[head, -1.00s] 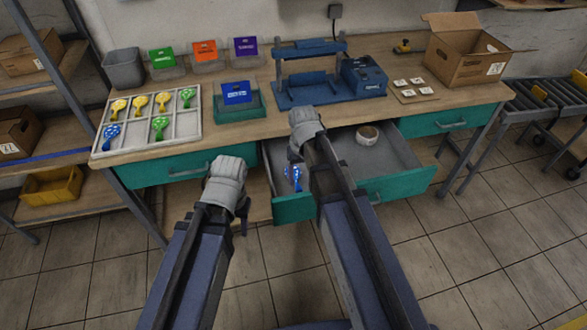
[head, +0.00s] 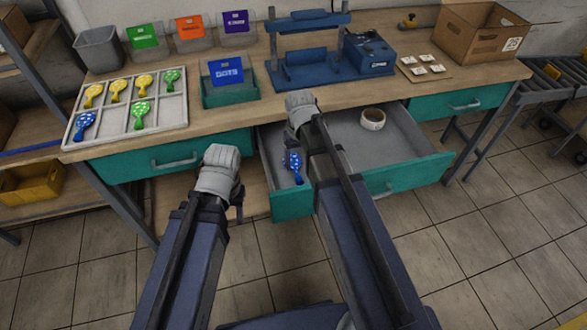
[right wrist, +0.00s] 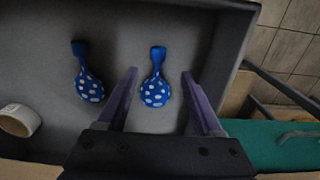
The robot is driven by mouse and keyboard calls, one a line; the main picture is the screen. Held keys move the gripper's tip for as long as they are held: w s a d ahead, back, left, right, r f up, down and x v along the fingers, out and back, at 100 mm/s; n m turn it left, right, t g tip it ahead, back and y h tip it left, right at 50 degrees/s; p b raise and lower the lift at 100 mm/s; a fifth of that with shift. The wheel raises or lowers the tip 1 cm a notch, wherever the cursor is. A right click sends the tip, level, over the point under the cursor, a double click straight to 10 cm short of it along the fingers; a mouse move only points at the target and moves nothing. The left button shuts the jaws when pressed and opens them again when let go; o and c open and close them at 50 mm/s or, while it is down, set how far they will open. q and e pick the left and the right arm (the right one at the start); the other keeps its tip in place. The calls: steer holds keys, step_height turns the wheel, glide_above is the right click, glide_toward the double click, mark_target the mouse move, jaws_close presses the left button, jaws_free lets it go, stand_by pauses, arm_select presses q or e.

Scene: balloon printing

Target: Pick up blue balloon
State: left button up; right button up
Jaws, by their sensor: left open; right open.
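Two blue balloons with white dots lie in the open drawer in the right wrist view: one (right wrist: 155,88) between the fingers of my right gripper (right wrist: 158,74), the other (right wrist: 87,80) to the left. My right gripper is open; both fingers stand apart from the balloon. In the head view, blue balloon material (head: 293,161) shows in the drawer beside my right arm, and my right gripper (head: 300,110) is above the drawer. My left gripper (head: 221,166) is in front of the bench, holding nothing visible. Another blue balloon (head: 84,125) lies in the sorting tray (head: 161,116).
The open drawer (head: 424,172) also holds a roll (head: 373,119). The drawer walls stand close to my right gripper. On the bench are a blue press (head: 308,72), small cards (head: 423,66) and a cardboard box (head: 486,35).

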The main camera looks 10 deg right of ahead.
mark_target(300, 179)
steer(key=shift+f+b, duration=1.3)
steer(key=shift+f, duration=0.1)
steer(key=shift+f, duration=0.1)
steer(key=f+b, duration=0.5)
steer(key=shift+s+d, duration=0.15)
steer(key=shift+s, duration=0.15)
jaws_close()
steer(key=shift+r, duration=0.1)
